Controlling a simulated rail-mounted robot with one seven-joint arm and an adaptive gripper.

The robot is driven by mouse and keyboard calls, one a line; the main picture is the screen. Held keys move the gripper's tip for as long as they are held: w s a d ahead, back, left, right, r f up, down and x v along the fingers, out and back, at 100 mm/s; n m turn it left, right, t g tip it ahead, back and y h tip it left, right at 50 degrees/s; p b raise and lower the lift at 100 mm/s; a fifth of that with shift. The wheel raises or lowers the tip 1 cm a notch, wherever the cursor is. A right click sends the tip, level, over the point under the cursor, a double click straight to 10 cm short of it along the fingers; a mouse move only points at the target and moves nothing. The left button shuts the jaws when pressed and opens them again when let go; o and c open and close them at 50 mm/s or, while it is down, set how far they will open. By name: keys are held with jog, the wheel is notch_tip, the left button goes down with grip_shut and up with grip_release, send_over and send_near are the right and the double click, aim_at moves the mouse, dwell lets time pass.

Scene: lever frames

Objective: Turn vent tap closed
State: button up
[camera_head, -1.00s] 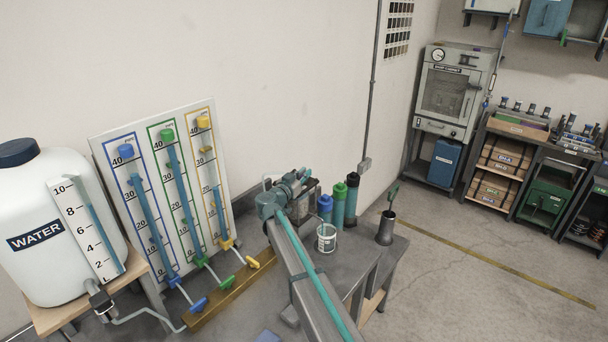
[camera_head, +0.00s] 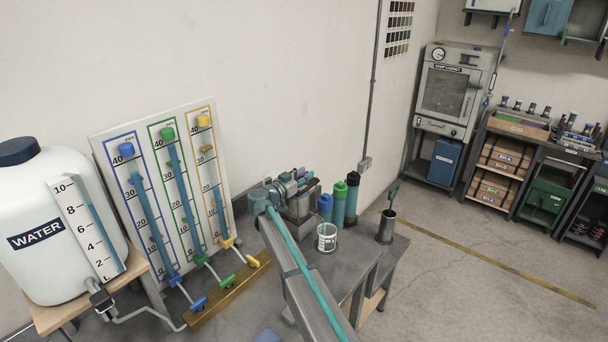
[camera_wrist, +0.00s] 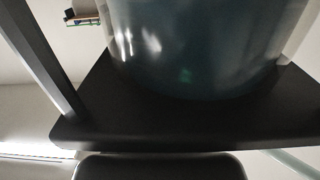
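I cannot make out a tap marked as the vent tap. Three small taps show at the foot of the tube board (camera_head: 137,210): a blue tap (camera_head: 198,303), a green tap (camera_head: 227,282) and a yellow tap (camera_head: 252,262). My arm reaches over the bench from the front, and its teal and grey wrist end is right of the board. My gripper's fingers are hidden there. The wrist view shows a large, dark teal, glossy rounded body (camera_wrist: 195,50) close up, against a black plate (camera_wrist: 160,120). No clear fingertips or grip on a handle show.
A white water tank (camera_head: 60,235) stands at left. The floor at right is clear.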

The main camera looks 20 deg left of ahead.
jog(key=shift+r, duration=0.1)
jog(key=v, duration=1.2)
dwell(0.4)
